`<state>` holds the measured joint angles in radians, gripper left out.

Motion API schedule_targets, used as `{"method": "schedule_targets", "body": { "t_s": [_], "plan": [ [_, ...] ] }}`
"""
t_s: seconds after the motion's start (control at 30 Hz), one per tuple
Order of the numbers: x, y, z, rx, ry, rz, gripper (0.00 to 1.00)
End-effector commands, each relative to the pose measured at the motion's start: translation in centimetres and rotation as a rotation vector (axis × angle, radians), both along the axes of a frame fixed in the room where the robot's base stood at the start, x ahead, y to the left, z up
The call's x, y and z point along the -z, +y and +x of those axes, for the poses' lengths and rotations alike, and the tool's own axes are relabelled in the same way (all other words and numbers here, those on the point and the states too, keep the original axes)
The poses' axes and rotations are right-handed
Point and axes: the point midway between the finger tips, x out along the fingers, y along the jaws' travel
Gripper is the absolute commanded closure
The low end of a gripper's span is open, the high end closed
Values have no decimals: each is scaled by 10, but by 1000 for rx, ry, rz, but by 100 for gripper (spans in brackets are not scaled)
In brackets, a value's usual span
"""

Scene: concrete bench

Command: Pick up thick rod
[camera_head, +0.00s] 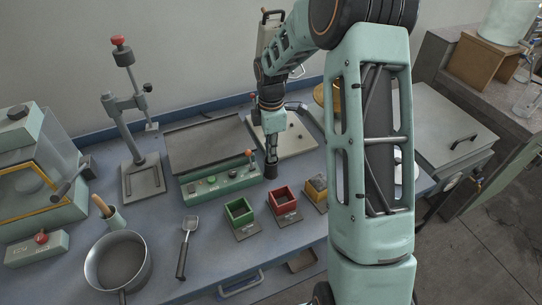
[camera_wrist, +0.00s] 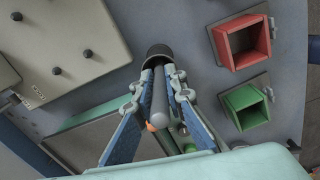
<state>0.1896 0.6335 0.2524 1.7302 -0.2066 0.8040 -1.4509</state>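In the wrist view a thick grey rod (camera_wrist: 160,98) stands between the two fingers of my gripper (camera_wrist: 161,76), its lower end at a dark round cup (camera_wrist: 158,52). In the head view my gripper (camera_head: 270,158) points down at the bench, just above the same dark cup (camera_head: 271,171), behind the green and red bins. The fingers lie on both sides of the rod and close to it. Whether they touch it cannot be made out. The rod is not clearly visible in the head view.
A green bin (camera_head: 239,211), a red bin (camera_head: 284,198) and a yellow bin (camera_head: 317,189) stand in front. A green control panel (camera_head: 217,184) with an orange-knobbed lever is left of my gripper. A pan (camera_head: 118,262) and a scoop (camera_head: 187,243) lie front left.

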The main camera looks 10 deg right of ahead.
Motion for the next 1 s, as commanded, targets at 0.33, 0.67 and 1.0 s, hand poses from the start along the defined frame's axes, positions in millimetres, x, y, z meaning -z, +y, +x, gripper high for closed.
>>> {"method": "schedule_targets", "body": {
  "t_s": [0.33,0.67,1.0],
  "plan": [
    [-1,0,0,0,-2,0,100],
    [-45,0,2,0,-7,-1,100],
    [-97,0,1,0,-3,-1,100]
  ]
}}
